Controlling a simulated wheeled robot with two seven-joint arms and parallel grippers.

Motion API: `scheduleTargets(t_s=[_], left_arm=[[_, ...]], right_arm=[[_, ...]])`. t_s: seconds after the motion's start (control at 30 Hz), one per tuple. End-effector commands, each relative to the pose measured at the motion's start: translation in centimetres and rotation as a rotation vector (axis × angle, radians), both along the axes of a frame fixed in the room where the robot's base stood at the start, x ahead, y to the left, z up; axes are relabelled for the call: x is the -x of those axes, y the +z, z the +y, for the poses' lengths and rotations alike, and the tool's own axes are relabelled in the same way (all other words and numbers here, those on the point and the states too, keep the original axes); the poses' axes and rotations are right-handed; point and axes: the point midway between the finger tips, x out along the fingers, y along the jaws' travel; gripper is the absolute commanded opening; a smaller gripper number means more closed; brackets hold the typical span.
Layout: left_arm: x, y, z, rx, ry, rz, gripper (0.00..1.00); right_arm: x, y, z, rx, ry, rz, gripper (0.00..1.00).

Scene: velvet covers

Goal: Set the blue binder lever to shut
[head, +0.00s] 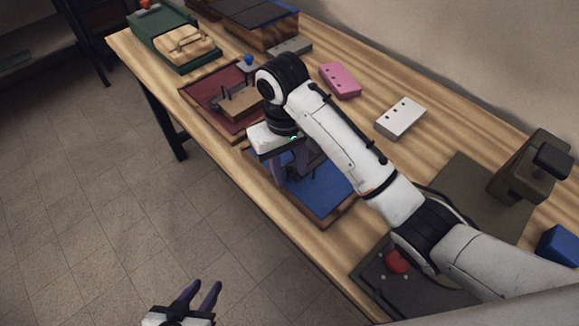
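The blue binder (325,197) is a blue panel in a wooden frame at the table's front edge. My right gripper (292,172) is over its far left part, with dark fingers pointing down. My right wrist and forearm cover much of the binder, and its lever is hidden or cannot be made out. Whether the fingers touch anything is not clear. My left gripper (203,290) is open and empty, low in the view over the floor, away from the table.
A red binder (205,95) with a wooden block lies just beyond. A green binder (150,35) is at the far end. A pink block (340,80) and a white block (400,119) lie towards the wall. A dark device with a red knob (397,262) is near my forearm.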

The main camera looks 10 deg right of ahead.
Motion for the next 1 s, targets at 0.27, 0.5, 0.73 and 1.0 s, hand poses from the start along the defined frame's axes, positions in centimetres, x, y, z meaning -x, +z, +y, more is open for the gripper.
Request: scheduleTargets(t_s=[0.27, 0.5, 0.73, 1.0], left_arm=[[0.1, 0.0, 0.0, 0.000, 0.000, 0.001, 0.31], [0.4, -0.2, 0.0, -0.001, 0.000, 0.008, 0.31], [0.5, -0.3, 0.1, -0.001, 0.001, 0.011, 0.31], [0.6, -0.3, 0.1, -0.001, 0.001, 0.012, 0.31]], right_arm=[[0.0, 0.0, 0.0, 0.000, 0.000, 0.000, 0.10], [0.0, 0.0, 0.0, -0.006, 0.000, -0.008, 0.00], [0.7, -0.3, -0.4, -0.083, 0.001, -0.111, 0.00], [1.5, -0.8, -1.1, -0.222, 0.000, -0.303, 0.00]])
